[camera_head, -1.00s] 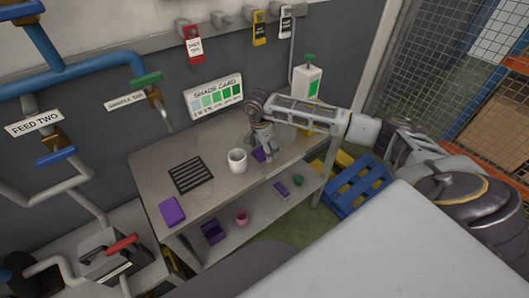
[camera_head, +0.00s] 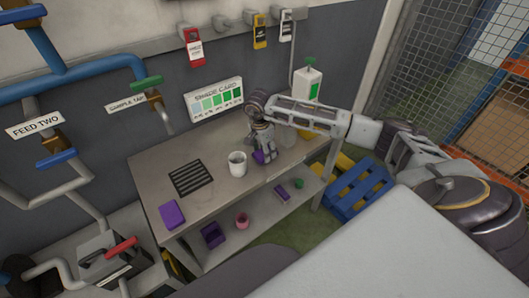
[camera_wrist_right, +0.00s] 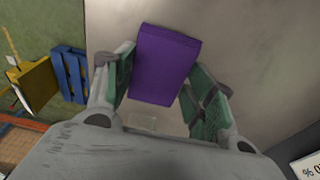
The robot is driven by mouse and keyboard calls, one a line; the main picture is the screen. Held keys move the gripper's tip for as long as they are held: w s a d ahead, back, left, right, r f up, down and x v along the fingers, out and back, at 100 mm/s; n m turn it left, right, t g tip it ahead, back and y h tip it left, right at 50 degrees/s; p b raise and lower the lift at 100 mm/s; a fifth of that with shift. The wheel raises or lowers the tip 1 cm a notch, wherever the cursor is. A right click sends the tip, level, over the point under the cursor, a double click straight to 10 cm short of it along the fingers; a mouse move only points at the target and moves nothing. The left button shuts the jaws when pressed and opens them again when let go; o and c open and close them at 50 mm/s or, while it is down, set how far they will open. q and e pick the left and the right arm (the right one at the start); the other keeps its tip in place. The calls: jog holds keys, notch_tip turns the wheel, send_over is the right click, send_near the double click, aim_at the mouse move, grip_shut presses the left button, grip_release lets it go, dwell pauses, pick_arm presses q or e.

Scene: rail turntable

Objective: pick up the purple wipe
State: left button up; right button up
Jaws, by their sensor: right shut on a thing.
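The purple wipe (camera_wrist_right: 166,65) is a flat rectangular block between the two green-padded fingers of my right gripper (camera_wrist_right: 168,88) in the right wrist view. My right gripper (camera_head: 265,152) is shut on it near the right end of the workbench in the head view. The wipe also shows there as a small purple patch (camera_head: 259,157) by the fingertips, partly hidden by them. I cannot tell whether it touches the bench top or is just above it. My left gripper is not in view.
A white mug (camera_head: 237,164) stands just left of my right gripper on the workbench (camera_head: 212,195). A black slotted grate (camera_head: 190,178) and another purple flat piece (camera_head: 172,214) lie further left. A white dispenser (camera_head: 306,84) stands behind. The lower shelf holds several small items.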

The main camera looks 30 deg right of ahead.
notch_tip(320, 180, up, 8)
jog(key=shift+f+b, duration=0.1)
jog(key=shift+b, duration=0.45)
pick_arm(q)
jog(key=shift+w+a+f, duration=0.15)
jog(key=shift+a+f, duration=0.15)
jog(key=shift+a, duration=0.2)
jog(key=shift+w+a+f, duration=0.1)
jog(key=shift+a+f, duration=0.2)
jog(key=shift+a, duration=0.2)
pick_arm(e)
jog(key=shift+r, duration=0.7)
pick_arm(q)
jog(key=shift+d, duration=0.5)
pick_arm(e)
jog(key=shift+o, duration=0.8)
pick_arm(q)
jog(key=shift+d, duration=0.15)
pick_arm(e)
jog(key=shift+c, duration=1.2)
